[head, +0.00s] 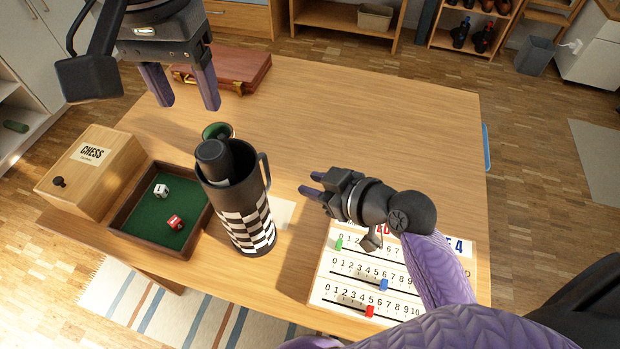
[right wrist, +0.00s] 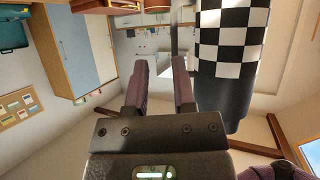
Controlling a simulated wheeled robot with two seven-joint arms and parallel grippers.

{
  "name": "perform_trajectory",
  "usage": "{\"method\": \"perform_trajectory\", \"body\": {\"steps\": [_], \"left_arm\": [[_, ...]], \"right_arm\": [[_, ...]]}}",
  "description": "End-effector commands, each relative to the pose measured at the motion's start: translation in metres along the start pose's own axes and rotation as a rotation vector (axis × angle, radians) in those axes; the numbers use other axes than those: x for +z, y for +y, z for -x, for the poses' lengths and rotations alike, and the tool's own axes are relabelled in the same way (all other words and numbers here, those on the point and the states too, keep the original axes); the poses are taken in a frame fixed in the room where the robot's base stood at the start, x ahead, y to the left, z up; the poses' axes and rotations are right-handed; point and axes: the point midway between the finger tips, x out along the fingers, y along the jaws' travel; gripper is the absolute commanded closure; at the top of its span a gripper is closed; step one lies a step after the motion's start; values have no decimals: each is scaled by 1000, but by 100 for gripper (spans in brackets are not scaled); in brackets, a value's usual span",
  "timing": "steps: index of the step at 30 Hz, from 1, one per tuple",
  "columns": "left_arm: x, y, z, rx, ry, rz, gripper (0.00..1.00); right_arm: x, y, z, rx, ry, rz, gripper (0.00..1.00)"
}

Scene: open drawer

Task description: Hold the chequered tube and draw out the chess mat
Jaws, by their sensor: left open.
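The chequered tube (head: 246,222), black with a white checker band and a side handle, stands upright on the table left of centre. A dark rolled end, seemingly the chess mat (head: 213,155), sticks out of its mouth; the rest is hidden inside. My left gripper (head: 188,104) is open and empty, above and behind the tube. My right gripper (head: 312,185) is open and empty, to the right of the tube and apart from it, pointing towards it. In the right wrist view the tube (right wrist: 232,50) shows upside down, beside the open fingers (right wrist: 158,85).
A wooden chess box (head: 92,172) and a green-lined dice tray (head: 160,215) are left of the tube. A green round object (head: 218,130) is close behind it. A brown case (head: 232,72) lies at the back. A score board (head: 350,295) lies under my right arm. The table's back right is clear.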

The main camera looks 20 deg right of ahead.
Motion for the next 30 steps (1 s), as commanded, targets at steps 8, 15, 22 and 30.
{"method": "perform_trajectory", "body": {"steps": [8,15,22,30], "left_arm": [[0,0,0,0,0,0,41],[0,0,0,0,0,0,41],[0,0,0,0,0,0,41],[0,0,0,0,0,0,41]], "right_arm": [[-26,-16,-17,-42,91,-45,68],[-30,-18,-71,-42,87,-43,68],[-30,-19,-92,-39,84,-41,68],[-30,-18,-92,-39,84,-39,80]]}}
